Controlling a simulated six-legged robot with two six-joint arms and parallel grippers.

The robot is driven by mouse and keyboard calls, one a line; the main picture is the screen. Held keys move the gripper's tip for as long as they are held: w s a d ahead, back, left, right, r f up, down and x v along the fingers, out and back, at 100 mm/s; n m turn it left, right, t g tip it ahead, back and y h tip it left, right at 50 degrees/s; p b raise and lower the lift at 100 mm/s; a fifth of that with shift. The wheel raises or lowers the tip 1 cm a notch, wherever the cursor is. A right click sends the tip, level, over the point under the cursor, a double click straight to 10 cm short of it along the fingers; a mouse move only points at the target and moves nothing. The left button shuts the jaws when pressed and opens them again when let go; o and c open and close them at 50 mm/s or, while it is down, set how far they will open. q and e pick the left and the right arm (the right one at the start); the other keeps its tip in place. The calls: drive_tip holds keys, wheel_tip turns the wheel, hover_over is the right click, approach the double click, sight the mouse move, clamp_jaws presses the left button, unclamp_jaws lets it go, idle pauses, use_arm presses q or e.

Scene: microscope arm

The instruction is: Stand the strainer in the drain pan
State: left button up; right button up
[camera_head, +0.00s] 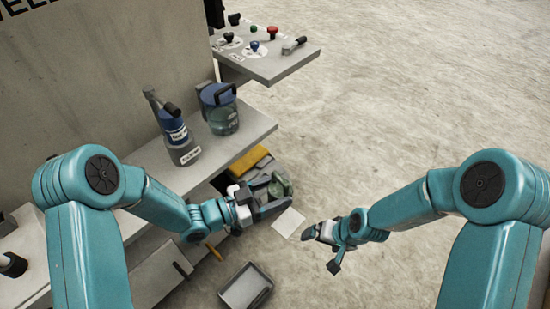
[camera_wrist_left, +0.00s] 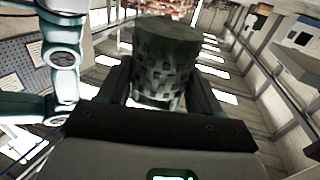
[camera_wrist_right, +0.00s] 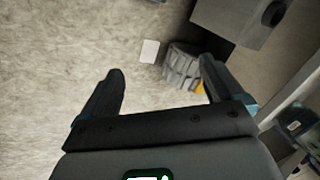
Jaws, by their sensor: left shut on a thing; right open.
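My left gripper (camera_head: 268,196) is shut on the strainer (camera_head: 283,186), a dark green cylinder. In the left wrist view the strainer (camera_wrist_left: 160,65) shows rows of square holes and stands between the two fingers. In the head view the fingers partly hide it. The drain pan (camera_head: 243,287), a shallow grey rectangular tray, lies at the bottom centre, below and left of the held strainer, with a gap between them. It looks empty. My right gripper (camera_head: 332,250) is open and empty, to the right of the pan; its spread fingers show in the right wrist view (camera_wrist_right: 162,88).
A bench shelf (camera_head: 235,142) at left carries a blue-labelled bottle (camera_head: 172,125) and a blue-topped jug (camera_head: 219,108). A control panel (camera_head: 280,62) juts out above. A white sheet (camera_head: 288,223) lies on the floor. The floor at right is clear.

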drive_tip(key=w+r+t, duration=0.1)
drive_tip(key=w+r, duration=0.7)
drive_tip(key=r, duration=0.1)
wheel_tip(320, 180, up, 19)
drive_tip(key=n+g+h, duration=0.3)
drive_tip(key=n+h, duration=0.1)
drive_tip(key=n, duration=0.4)
hover_over(277, 188)
drive_tip(key=shift+d+f, duration=0.1)
drive_tip(key=shift+f, duration=0.1)
wheel_tip(277, 188, down, 12)
drive_tip(key=shift+r, duration=0.1)
drive_tip(key=c, duration=1.1)
use_arm(q)
drive_tip(key=o, duration=1.2)
